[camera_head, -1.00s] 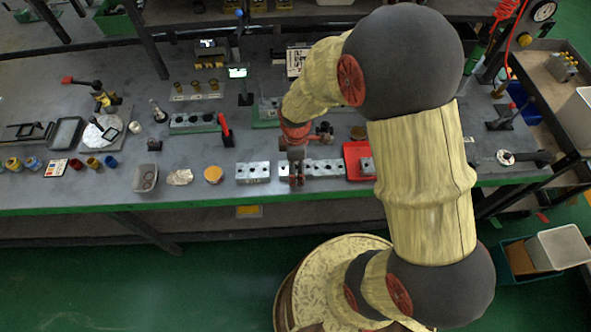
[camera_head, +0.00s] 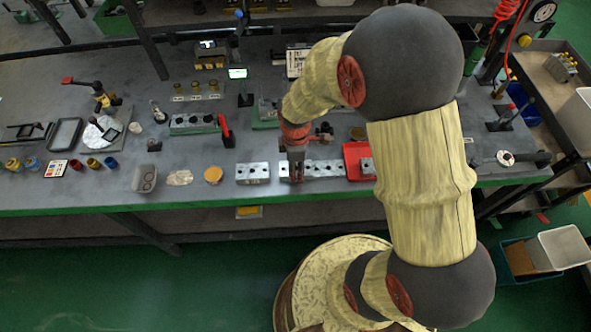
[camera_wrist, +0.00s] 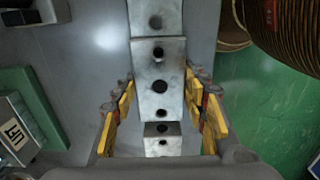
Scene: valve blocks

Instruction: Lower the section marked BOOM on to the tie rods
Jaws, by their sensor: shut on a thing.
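My gripper (camera_head: 296,171) is at the row of grey metal valve blocks (camera_head: 325,168) near the front edge of the bench. In the wrist view its yellow-padded fingers (camera_wrist: 161,100) stand on both sides of a metal section (camera_wrist: 160,70) with dark holes in its top, and are shut on it. Another section (camera_wrist: 158,8) lies in line above it in that picture, and a smaller block face (camera_wrist: 163,147) shows below it. I cannot read a BOOM marking. The tie rods cannot be made out, nor any gap under the held section.
A separate metal block (camera_head: 252,173) lies just left of my gripper. A red tray (camera_head: 354,150) is at the right, partly behind my arm. A green-based fixture (camera_head: 193,123) stands behind. An orange disc (camera_head: 213,174) and a grey bin (camera_head: 145,178) lie further left.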

